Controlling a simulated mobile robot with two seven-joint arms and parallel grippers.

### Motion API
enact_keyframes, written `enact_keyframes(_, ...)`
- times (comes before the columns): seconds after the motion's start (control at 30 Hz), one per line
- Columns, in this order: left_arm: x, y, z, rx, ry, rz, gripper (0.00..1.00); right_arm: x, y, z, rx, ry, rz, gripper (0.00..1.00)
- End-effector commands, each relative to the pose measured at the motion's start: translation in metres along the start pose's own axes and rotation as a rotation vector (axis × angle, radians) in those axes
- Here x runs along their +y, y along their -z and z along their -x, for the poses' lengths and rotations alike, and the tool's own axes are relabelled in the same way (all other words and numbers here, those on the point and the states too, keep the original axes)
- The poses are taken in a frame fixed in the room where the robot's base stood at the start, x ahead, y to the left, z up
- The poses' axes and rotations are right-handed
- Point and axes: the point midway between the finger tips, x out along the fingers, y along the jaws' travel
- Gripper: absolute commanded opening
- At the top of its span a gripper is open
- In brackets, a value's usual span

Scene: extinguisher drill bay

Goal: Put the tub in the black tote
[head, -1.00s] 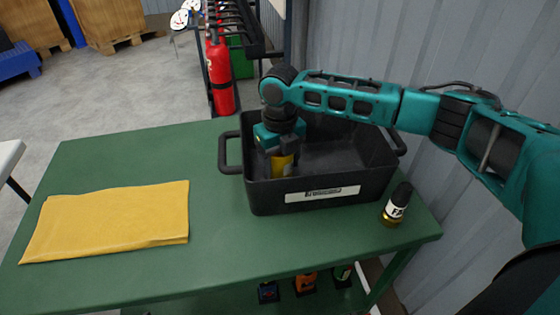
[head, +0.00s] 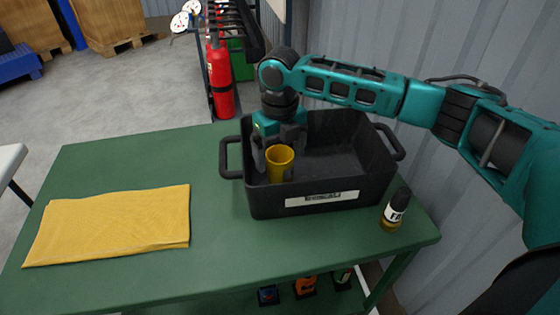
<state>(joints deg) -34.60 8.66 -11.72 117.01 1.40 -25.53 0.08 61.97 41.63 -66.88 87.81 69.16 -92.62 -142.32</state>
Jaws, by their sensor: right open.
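The yellow tub (head: 280,164) stands upright inside the black tote (head: 330,195), in its left part near the front wall. Its lower part is hidden by the tote's front wall. My right gripper (head: 278,150) is open, just behind and above the tub, with one finger visible at the tub's left. I cannot tell whether a finger still touches the tub. The tote sits on the green table with its label facing front. My left gripper is not in view.
A folded yellow cloth (head: 110,225) lies on the left of the green table (head: 215,275). A small dark-capped bottle (head: 395,210) stands right of the tote. A red extinguisher (head: 220,80) is behind the table. The table between cloth and tote is clear.

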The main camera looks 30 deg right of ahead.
Motion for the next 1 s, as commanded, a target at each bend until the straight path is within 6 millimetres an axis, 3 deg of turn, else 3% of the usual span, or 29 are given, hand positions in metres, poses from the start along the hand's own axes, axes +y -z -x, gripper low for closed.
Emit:
enact_keyframes(0.03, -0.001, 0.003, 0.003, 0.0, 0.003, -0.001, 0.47, 0.0, -0.001, 0.016, -0.003, -0.001, 0.0, 0.91)
enact_keyframes(0.2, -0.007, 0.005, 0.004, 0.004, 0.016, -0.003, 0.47, 0.0, -0.001, 0.05, -0.002, -0.001, 0.0, 0.91)
enact_keyframes(0.4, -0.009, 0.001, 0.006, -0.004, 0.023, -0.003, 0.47, 0.0, 0.0, 0.073, -0.001, 0.0, 0.0, 0.91)
enact_keyframes(1.0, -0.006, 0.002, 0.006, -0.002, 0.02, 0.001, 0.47, 0.0, 0.0, 0.077, 0.001, 0.0, 0.0, 0.91)
